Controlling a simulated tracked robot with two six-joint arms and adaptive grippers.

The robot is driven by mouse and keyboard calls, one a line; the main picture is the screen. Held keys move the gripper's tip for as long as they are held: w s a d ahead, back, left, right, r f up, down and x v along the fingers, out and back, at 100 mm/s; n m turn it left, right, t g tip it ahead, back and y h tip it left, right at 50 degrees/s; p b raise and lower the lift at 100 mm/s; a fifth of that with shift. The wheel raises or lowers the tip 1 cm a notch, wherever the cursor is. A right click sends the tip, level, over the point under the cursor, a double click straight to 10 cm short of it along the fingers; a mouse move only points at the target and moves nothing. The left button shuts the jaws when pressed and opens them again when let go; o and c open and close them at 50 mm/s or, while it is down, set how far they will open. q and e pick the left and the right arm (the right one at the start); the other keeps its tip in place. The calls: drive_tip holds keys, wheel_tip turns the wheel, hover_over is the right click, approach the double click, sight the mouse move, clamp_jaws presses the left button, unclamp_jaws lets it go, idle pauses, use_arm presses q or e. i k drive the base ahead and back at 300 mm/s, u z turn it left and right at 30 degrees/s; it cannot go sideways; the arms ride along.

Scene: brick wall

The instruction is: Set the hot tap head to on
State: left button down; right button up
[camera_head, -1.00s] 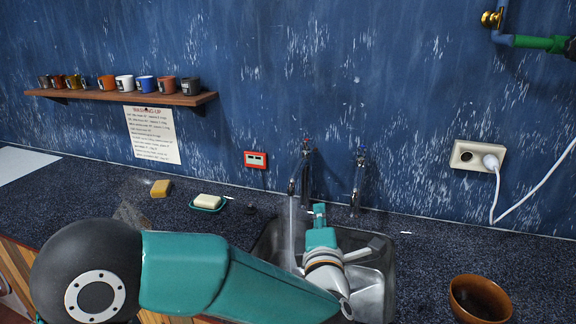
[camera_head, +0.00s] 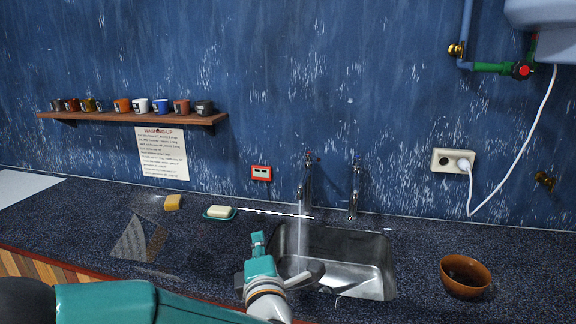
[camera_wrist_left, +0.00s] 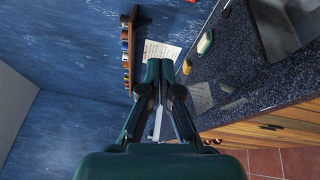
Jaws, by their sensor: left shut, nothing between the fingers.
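The tap with a red mark on its head (camera_head: 308,178), the hot one, stands behind the sink on the left. A stream of water (camera_head: 303,232) falls from its spout into the steel sink (camera_head: 350,285). The cold tap (camera_head: 355,188) stands to its right, and I see no water under it. My left gripper (camera_head: 258,243) is shut and empty over the sink's front left edge, apart from both taps. It also shows shut in the left wrist view (camera_wrist_left: 161,70), facing the shelf and notice. My right gripper is not in view.
A soap dish with soap (camera_head: 219,212) and a sponge (camera_head: 173,202) lie left of the sink. A brown bowl (camera_head: 465,276) stands to the right. A socket with a plug (camera_head: 453,161) and a shelf of mugs (camera_head: 130,117) are on the wall.

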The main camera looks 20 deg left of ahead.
sight(308, 155)
drive_tip(key=u, duration=0.85)
drive_tip(key=i, duration=0.6)
drive_tip(key=z, duration=1)
drive_tip(key=i, duration=0.45)
drive_tip(key=u, duration=0.05)
